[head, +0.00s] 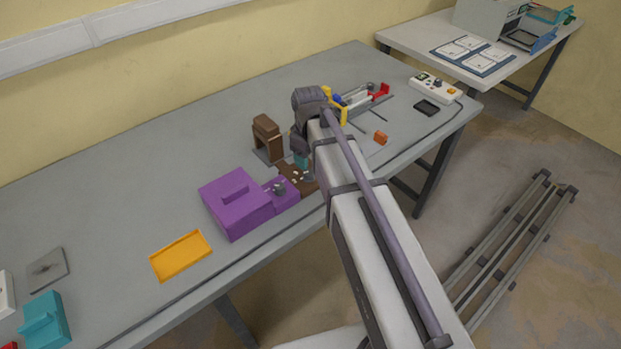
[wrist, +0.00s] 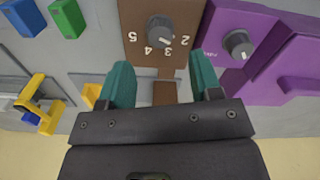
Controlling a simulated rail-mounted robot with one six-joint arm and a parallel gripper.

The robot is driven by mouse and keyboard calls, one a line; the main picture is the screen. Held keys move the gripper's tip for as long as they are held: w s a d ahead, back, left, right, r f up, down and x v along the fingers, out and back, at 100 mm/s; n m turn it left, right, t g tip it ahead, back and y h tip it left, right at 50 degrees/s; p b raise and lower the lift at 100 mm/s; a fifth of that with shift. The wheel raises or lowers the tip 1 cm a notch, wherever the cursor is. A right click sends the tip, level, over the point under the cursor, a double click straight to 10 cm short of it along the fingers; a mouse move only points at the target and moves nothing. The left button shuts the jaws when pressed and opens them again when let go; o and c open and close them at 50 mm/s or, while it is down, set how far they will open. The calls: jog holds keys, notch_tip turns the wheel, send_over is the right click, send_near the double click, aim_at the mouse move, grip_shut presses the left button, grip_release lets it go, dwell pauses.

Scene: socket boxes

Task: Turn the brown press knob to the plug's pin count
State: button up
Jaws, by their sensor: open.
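The brown press has a tall block (head: 267,138) and a low panel, partly hidden by my arm in the head view. In the wrist view the brown panel (wrist: 135,15) carries a dark round knob (wrist: 158,30) with white numbers 2 to 5 around it, upside down. The knob's white mark points toward the 3 and 2 side; I cannot tell exactly which number. My gripper (wrist: 160,72) is open, with teal fingers apart and nothing between them. Its fingertips are near the panel, short of the knob in the picture. I cannot identify the plug or count its pins.
A purple press (head: 235,200) with its own knob (wrist: 237,43) stands beside the brown one. An orange tray (head: 181,256) and teal block (head: 43,322) lie to the left.

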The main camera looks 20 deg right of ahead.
aim_at(309, 172)
notch_tip(309, 172, down, 7)
jog(key=b, duration=0.5)
jog(key=shift+r, duration=0.2)
jog(key=c, duration=0.9)
